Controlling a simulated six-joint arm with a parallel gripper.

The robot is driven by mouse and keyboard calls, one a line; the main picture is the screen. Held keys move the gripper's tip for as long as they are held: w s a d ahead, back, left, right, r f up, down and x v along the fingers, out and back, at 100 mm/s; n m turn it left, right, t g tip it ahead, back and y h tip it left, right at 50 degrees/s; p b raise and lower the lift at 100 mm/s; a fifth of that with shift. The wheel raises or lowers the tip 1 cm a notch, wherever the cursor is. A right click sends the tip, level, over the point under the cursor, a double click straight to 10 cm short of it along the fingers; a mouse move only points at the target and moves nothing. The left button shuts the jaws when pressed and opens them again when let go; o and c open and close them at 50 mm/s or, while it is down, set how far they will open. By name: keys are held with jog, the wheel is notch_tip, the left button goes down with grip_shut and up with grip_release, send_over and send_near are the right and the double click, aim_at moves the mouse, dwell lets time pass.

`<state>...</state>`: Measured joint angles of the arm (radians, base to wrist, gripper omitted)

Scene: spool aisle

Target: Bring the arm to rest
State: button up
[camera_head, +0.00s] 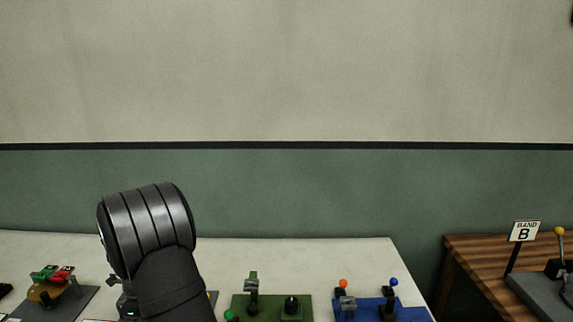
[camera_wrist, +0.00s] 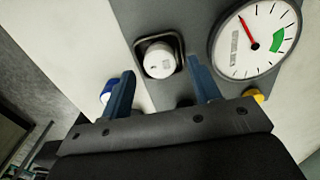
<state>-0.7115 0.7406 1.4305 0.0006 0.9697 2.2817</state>
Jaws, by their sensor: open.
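My gripper (camera_wrist: 165,98) shows in the wrist view with its two blue fingers apart and nothing between them. Beyond the fingertips is a white round knob (camera_wrist: 159,60) in a dark square frame on a grey panel (camera_wrist: 190,14). I cannot tell how far the fingers are from the knob. In the head view my dark arm rises in front of the white table, and the gripper itself is hidden behind it or too unclear to make out.
A dial gauge (camera_wrist: 254,40) with a red needle sits right of the knob. On the white table (camera_head: 330,255) stand a green board (camera_head: 270,306), a blue board (camera_head: 408,313) and a grey board (camera_head: 75,302) with levers.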

notch_tip(320, 180, down, 2)
notch_tip(320, 180, up, 12)
jog(key=r, duration=0.1)
notch_tip(320, 180, down, 13)
jog(key=shift+f, duration=0.2)
jog(key=r, duration=0.5)
jog(key=shift+w+d, duration=0.1)
jog(key=shift+d, duration=0.15)
jog(key=w+d+r, duration=0.1)
jog(key=d+r, duration=0.6)
jog(key=d, duration=0.4)
jog(key=s+a+f, duration=0.2)
jog(key=s+a, duration=0.1)
jog(key=a, duration=0.1)
jog(key=s+a+f, duration=0.3)
jog(key=a, duration=0.2)
jog(key=s+a+f, duration=0.3)
jog(key=a, duration=0.2)
jog(key=shift+s+f, duration=0.2)
jog(key=shift+s, duration=0.2)
jog(key=f, duration=0.1)
jog(key=a+f, duration=0.1)
jog(key=f, duration=0.1)
jog(key=shift+s+f, duration=0.15)
jog(key=shift+f, duration=0.6)
